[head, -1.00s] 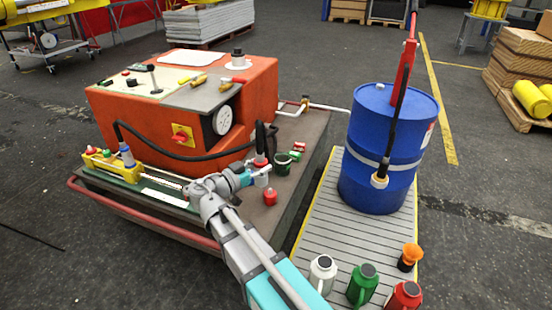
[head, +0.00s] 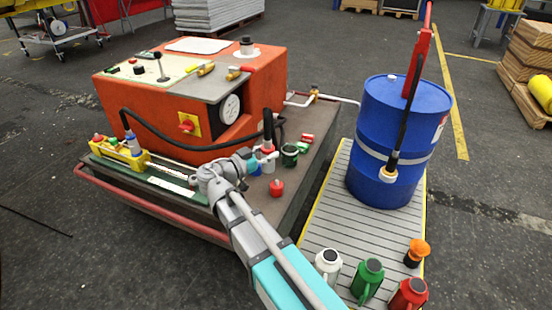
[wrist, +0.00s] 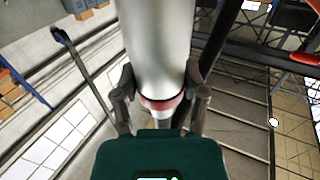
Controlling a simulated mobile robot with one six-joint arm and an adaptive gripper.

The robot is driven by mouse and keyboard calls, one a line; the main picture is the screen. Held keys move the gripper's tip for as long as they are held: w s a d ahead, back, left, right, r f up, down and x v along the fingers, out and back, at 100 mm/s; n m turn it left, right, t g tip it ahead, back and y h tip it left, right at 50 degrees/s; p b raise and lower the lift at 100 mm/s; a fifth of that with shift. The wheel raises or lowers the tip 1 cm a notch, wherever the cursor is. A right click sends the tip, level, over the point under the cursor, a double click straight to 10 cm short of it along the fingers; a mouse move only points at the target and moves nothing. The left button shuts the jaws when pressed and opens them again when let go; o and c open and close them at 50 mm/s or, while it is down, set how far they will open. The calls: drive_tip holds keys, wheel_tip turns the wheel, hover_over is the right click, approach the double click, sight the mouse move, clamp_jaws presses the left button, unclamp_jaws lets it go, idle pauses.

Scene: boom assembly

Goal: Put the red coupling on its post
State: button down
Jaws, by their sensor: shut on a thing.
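My gripper (head: 262,161) is shut on a pale cylindrical piece with a red band (head: 267,153) above the dark bench top in the head view. In the wrist view, my gripper (wrist: 160,98) has a finger on each side of this pale cylinder (wrist: 157,40), close to its red band (wrist: 160,104). I take this to be the red coupling; a black hose appears to rise from it. A small red knob-like piece (head: 277,188) stands on the bench in front of the gripper. I cannot tell which post belongs to the coupling.
An orange machine (head: 262,100) stands behind, its black hose (head: 165,147) arching across the front. A yellow rack with coloured pegs (head: 117,150) is at left. A dark green cup (head: 290,155) stands right of the gripper. A blue drum (head: 400,125) and several jugs (head: 368,278) stand farther right.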

drive_tip(key=w+d+f+m+g+h+b, duration=0.1)
drive_tip(key=w+f+b, duration=1.1)
drive_tip(key=w, duration=0.1)
drive_tip(key=shift+w+d+f, duration=0.2)
drive_tip(key=shift+d+f, duration=0.1)
drive_tip(key=shift+d, duration=0.05)
drive_tip(key=shift+f+b, duration=2.85)
drive_tip(key=shift+b, duration=0.15)
drive_tip(key=shift+s, duration=0.15)
drive_tip(key=shift+f+b, duration=0.6)
drive_tip(key=shift+f, duration=0.05)
